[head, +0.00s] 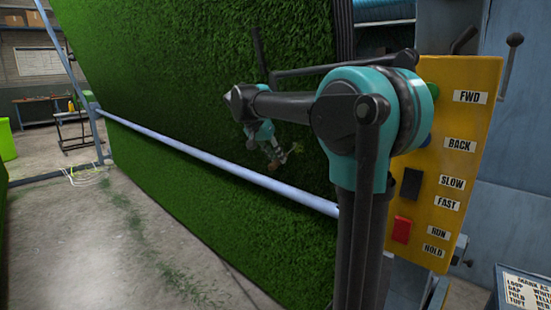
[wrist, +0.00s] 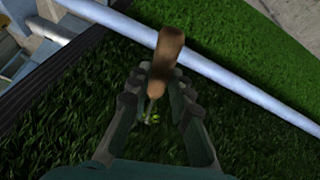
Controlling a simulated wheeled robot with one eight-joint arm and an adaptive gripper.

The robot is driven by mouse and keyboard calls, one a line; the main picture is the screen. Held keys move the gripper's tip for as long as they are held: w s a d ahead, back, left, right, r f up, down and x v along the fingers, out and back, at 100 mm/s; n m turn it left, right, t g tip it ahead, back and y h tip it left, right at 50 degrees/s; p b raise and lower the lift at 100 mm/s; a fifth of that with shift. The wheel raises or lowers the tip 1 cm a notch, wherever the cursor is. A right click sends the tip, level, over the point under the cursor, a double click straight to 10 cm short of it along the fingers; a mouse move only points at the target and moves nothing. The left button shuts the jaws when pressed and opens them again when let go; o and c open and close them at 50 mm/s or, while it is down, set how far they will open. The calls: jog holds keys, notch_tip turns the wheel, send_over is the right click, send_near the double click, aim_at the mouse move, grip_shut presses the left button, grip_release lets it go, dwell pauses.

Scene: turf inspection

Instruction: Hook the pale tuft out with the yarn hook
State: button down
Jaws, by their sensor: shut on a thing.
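My gripper (wrist: 158,88) is shut on the wooden handle of the yarn hook (wrist: 168,52), which stands out between the fingers in the wrist view. The metal end of the hook is not clear. Small yellow-green and pale specks (wrist: 154,146) show between the fingers, low against the turf; I cannot tell whether they are the pale tuft. In the head view my gripper (head: 275,155) is small and close in front of the hanging green turf (head: 180,90), with a small yellowish spot beside it. I cannot tell whether the hook touches the turf.
A pale blue rail (head: 210,163) runs across the turf below my gripper. A yellow control panel (head: 462,160) with labelled buttons stands at the right. A label board (head: 525,292) is at the lower right. The concrete floor (head: 85,240) at the left is open.

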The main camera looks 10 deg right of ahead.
jog(key=shift+w+d+r, duration=0.2)
jog(key=shift+w+d, duration=0.15)
jog(key=shift+d, duration=0.15)
jog(key=shift+f, duration=0.15)
jog(key=shift+w+d+f, duration=0.15)
jog(key=shift+d+f, duration=0.05)
jog(key=shift+f, duration=0.8)
jog(key=shift+f, duration=0.1)
jog(key=shift+x, duration=0.9)
jog(key=shift+a+f, duration=0.1)
jog(key=shift+a, duration=0.05)
jog(key=shift+s+a+r, duration=0.15)
jog(key=shift+a+r, duration=0.05)
jog(key=shift+r, duration=0.5)
jog(key=shift+s+a+r, duration=0.15)
jog(key=shift+r, duration=0.55)
jog(key=shift+s+a+r, duration=0.15)
jog(key=shift+a+r, duration=0.05)
jog(key=shift+r, duration=0.5)
